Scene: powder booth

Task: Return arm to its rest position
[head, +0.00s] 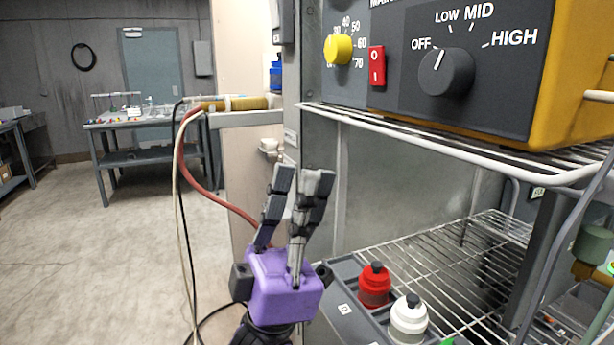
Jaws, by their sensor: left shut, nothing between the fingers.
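My left gripper (300,183) stands upright in the middle of the head view, with its purple body (284,286) below and its dark fingers pointing up. Its fingers are shut and hold nothing. It is in front of the pale booth panel, left of the wire shelves and apart from the control box (477,62). My right gripper is not in view.
Open floor (90,260) lies further left.

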